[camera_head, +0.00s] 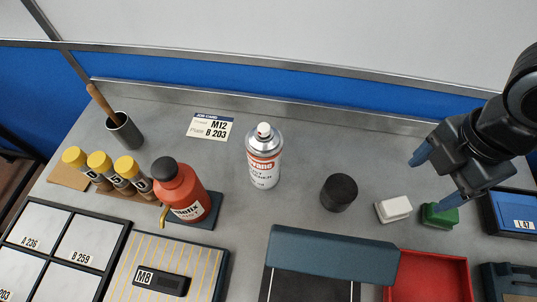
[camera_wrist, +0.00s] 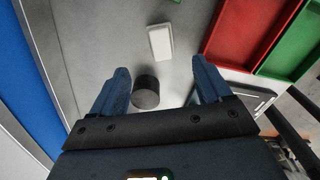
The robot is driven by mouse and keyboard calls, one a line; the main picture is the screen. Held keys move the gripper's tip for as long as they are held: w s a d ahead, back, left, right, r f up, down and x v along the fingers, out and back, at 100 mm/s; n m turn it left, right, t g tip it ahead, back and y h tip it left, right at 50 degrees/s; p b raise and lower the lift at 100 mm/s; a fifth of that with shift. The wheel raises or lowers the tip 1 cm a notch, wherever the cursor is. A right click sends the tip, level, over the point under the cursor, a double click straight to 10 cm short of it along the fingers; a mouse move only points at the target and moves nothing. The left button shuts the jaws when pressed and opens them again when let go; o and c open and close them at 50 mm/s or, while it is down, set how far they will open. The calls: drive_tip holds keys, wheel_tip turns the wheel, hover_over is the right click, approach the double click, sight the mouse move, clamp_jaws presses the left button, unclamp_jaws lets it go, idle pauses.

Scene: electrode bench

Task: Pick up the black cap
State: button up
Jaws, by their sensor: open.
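The black cap (camera_head: 339,192) is a short dark cylinder upright on the grey bench, right of the spray can. In the wrist view the black cap (camera_wrist: 146,93) shows between the two blue fingers, nearer the left one, with its lower part close to the gripper's body in the picture. My gripper (camera_head: 433,179) is open and empty. In the head view it hangs to the right of the cap, over the white and green blocks. The fingers (camera_wrist: 162,86) do not appear to touch the cap.
A white block (camera_head: 394,209) and a green block (camera_head: 440,214) lie right of the cap. A red tray (camera_head: 430,280) and a blue-grey box (camera_head: 330,252) are in front. The spray can (camera_head: 264,160) and red bottle (camera_head: 182,192) stand left. Bench behind the cap is clear.

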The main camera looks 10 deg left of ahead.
drive_tip(key=o, duration=0.3)
drive_tip(key=shift+o, duration=0.3)
drive_tip(key=shift+w+a+f+m+b, duration=0.1)
drive_tip(key=shift+a+f+m+b, duration=0.15)
drive_tip(key=shift+b, duration=0.25)
drive_tip(key=m+b, duration=1.4)
drive_tip(key=m, duration=0.2)
hover_over(341, 188)
drive_tip(key=d, duration=0.1)
drive_tip(key=f, duration=0.4)
drive_tip(key=shift+w+d, duration=0.1)
drive_tip(key=shift+w, duration=0.1)
drive_tip(key=shift+s+a+m, duration=0.15)
drive_tip(key=shift+a+m, duration=0.35)
drive_tip(key=shift+m, duration=0.15)
drive_tip(key=shift+a+f+b, duration=0.1)
drive_tip(key=shift+f+b, duration=0.9)
drive_tip(key=shift+f, duration=2.8)
